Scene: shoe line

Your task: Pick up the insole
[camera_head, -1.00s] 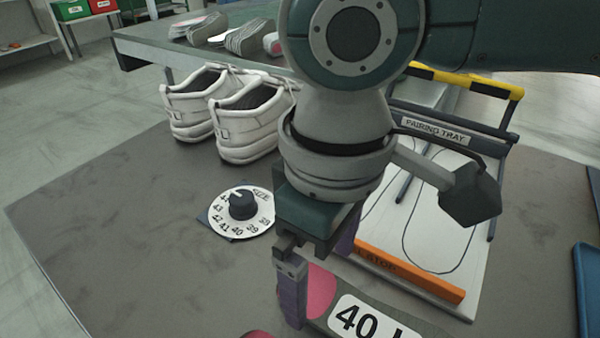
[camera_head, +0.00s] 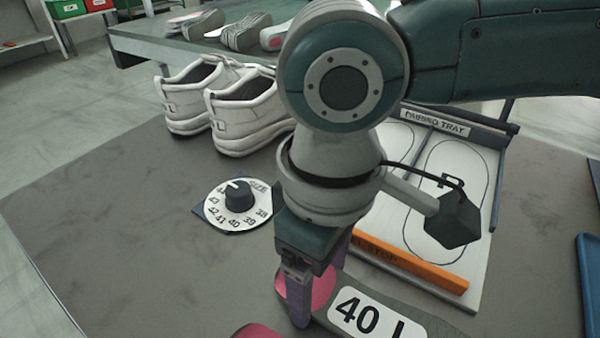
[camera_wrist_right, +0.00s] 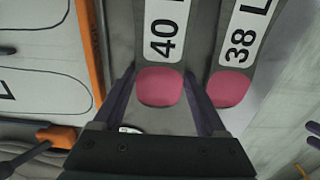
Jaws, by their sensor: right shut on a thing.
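The 40 L insole (camera_head: 425,318) is grey with a pink heel patch and a white label; it lies low in the head view. My right gripper (camera_head: 318,286) is shut across its pink heel end, one finger on each side. In the right wrist view the 40 L insole (camera_wrist_right: 160,87) sits between the fingers of the right gripper (camera_wrist_right: 159,75). A second insole, marked 38 L (camera_wrist_right: 229,88), lies beside it. Only its pink end (camera_head: 255,331) shows at the bottom of the head view. I cannot tell whether the held insole touches the table. My left gripper is out of view.
The pairing tray (camera_head: 478,240) with shoe outlines and an orange stop bar (camera_head: 410,262) lies right of the gripper. A size dial (camera_head: 236,205) and white shoes (camera_head: 240,118) stand to the left. A blue tray (camera_head: 590,290) is at the right edge.

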